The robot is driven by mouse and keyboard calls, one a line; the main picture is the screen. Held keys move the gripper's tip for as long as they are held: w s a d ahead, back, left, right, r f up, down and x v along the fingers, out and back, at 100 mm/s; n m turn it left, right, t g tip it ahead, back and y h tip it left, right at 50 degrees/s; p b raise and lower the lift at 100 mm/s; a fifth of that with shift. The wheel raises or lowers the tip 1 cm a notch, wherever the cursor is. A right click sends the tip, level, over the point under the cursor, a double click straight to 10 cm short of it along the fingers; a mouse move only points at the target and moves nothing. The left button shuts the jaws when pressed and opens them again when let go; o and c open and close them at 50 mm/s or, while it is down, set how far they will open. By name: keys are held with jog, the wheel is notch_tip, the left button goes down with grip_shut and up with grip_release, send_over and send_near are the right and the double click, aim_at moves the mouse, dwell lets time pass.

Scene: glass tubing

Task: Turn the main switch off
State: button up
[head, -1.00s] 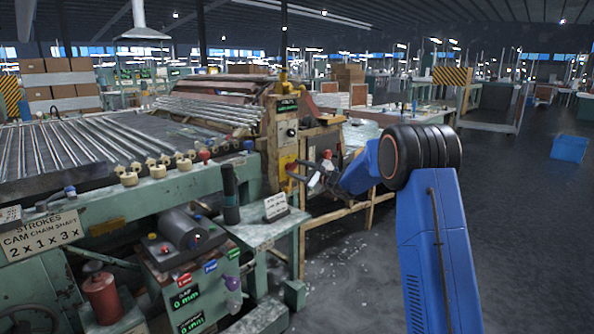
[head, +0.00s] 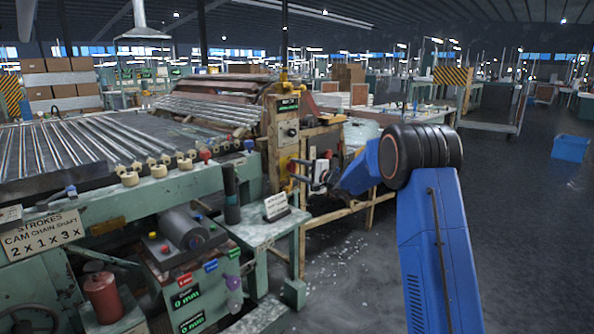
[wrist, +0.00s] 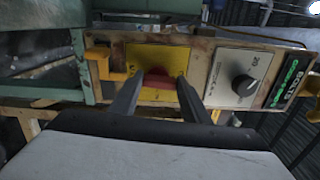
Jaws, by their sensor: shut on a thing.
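The main switch is a red knob (wrist: 160,80) on a yellow plate (wrist: 148,61) in the wrist view. My gripper (wrist: 170,82) has its two dark fingers on either side of the red knob and is shut on it. The fingers hide part of the knob. In the head view my gripper (head: 303,170) reaches from the right to the yellow plate (head: 285,163) low on the machine's upright panel. The red knob cannot be made out there.
A black dial (wrist: 244,84) on a pale plate and a green-lettered display (wrist: 292,82) sit beside the switch. Wooden rails (head: 350,211) run below my arm. A small green table (head: 262,230) with a sign stands left of them.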

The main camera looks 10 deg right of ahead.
jog(key=shift+f+n, duration=0.15)
jog(key=shift+n, duration=0.45)
jog(key=o, duration=1)
jog(key=shift+o, duration=0.2)
jog(key=shift+s, duration=0.1)
jog(key=v, duration=1.7)
jog(key=shift+s+d, duration=0.1)
jog(key=shift+s, duration=0.1)
